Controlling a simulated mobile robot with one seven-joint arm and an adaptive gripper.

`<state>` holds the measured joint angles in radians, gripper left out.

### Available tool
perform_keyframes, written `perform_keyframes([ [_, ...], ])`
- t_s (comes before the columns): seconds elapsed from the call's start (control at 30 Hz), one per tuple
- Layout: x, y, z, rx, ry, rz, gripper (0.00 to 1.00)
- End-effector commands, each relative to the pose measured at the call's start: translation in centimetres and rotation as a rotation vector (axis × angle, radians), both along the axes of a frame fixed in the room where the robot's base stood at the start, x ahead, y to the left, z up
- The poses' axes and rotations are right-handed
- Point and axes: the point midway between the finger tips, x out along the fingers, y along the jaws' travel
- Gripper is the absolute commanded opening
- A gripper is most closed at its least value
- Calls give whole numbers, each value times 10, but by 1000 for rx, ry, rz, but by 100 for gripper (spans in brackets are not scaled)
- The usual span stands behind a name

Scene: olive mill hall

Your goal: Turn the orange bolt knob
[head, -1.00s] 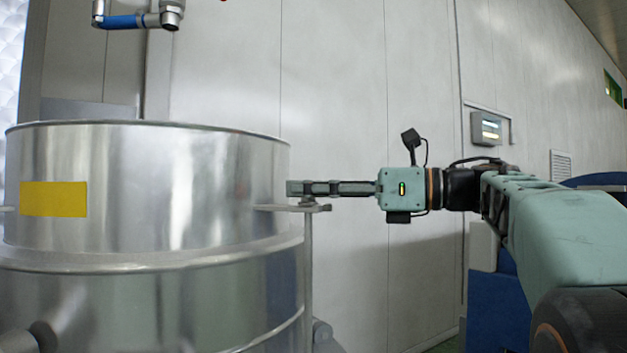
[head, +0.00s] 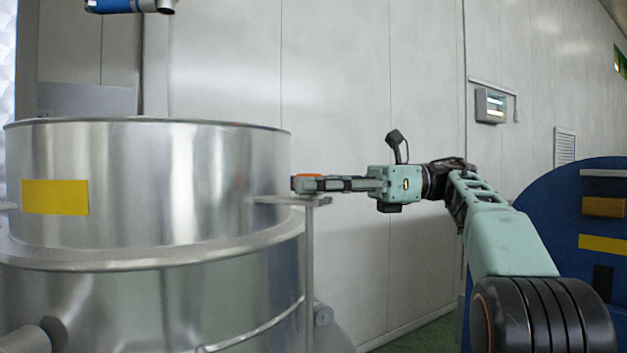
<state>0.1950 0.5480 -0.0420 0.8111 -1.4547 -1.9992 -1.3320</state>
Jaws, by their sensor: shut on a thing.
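The orange bolt knob (head: 306,176) shows as a small strip of orange at the tips of my gripper (head: 303,184). It sits by the bracket (head: 318,201) at the right side of the large steel tank (head: 150,190), near the tank's rim band. My gripper reaches in from the right, level, and is shut on the knob. The fingers hide most of the knob, so how far it is turned cannot be told.
A yellow label (head: 55,197) is on the tank's front. A pipe with a blue handle (head: 112,6) hangs above at upper left. A blue machine (head: 560,240) stands at the right. A pale panelled wall with a small display (head: 490,105) is behind.

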Motion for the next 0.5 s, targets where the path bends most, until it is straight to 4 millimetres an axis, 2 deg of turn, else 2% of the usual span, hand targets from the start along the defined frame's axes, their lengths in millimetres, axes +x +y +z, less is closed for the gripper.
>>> perform_keyframes([
  [0.07,1,1,-4,-6,8,32,10],
  [0.5,2,-1,0,1,12,167,10],
])
